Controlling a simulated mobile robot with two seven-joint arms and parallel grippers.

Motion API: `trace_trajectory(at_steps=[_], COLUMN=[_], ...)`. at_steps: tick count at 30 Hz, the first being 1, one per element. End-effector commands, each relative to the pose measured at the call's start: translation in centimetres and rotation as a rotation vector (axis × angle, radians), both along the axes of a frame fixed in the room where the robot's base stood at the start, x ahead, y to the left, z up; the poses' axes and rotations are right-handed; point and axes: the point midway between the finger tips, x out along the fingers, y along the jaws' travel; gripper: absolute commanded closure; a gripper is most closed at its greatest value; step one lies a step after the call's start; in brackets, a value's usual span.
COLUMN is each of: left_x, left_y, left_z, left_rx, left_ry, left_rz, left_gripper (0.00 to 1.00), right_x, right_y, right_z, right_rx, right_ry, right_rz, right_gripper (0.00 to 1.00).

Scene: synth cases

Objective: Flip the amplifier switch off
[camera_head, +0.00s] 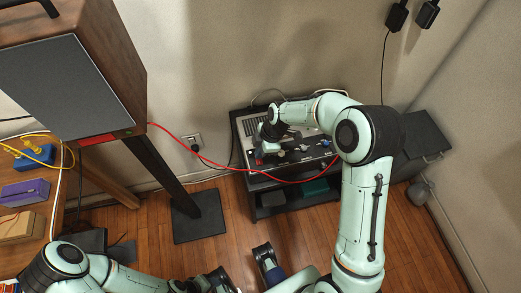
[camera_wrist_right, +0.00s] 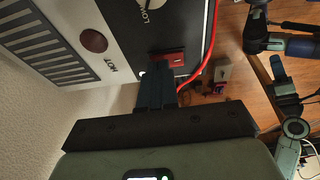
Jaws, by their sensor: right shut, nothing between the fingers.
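In the head view the right gripper (camera_head: 262,155) is at the amplifier's front left. My left gripper (camera_head: 216,280) is low at the bottom edge, its jaws unclear.
A red cable (camera_head: 215,163) runs from the big wooden speaker (camera_head: 55,85) to the amplifier's front, passing close beside my right fingers. The speaker's black stand (camera_head: 200,217) is left of the rack. A bench (camera_head: 20,250) with small items is far left. Wooden floor (camera_head: 150,235) lies in front.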

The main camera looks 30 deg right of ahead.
Motion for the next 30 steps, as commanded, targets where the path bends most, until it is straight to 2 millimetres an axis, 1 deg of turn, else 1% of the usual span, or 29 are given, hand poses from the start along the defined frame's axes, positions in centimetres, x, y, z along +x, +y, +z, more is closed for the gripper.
trace_trajectory(at_steps=[3,6,7,10,17,25,30], left_x=[0.0,0.2,0.3,0.2,0.2,0.2,0.2], left_y=[0.0,0.0,0.0,0.0,0.0,0.0,0.0], left_z=[-0.2,-1.1,-0.8,-0.6,-0.7,-0.9,-0.9], left_rx=[0.000,0.002,0.002,0.001,0.001,0.001,0.001], left_ry=[-0.001,-0.010,-0.011,-0.009,-0.009,-0.009,-0.009], left_rz=[0.000,0.003,0.002,0.002,0.002,0.002,0.002], left_gripper=[0.51,0.51,0.51,0.51,0.51,0.51,0.51], right_x=[0.0,0.3,0.2,0.2,-0.2,-1.5,-1.6], right_y=[0.0,-0.2,-0.1,-0.1,0.0,0.4,0.4], right_z=[-0.1,-1.1,-0.8,-0.7,-0.8,-0.7,-0.6], right_rx=[0.000,0.001,0.001,0.000,0.000,0.003,0.003], right_ry=[0.000,0.004,0.005,0.005,0.009,0.017,0.014], right_rz=[0.000,-0.002,-0.001,-0.001,0.001,0.003,0.003], right_gripper=[1.00,1.00,1.00,1.00,1.00,1.00,1.00])
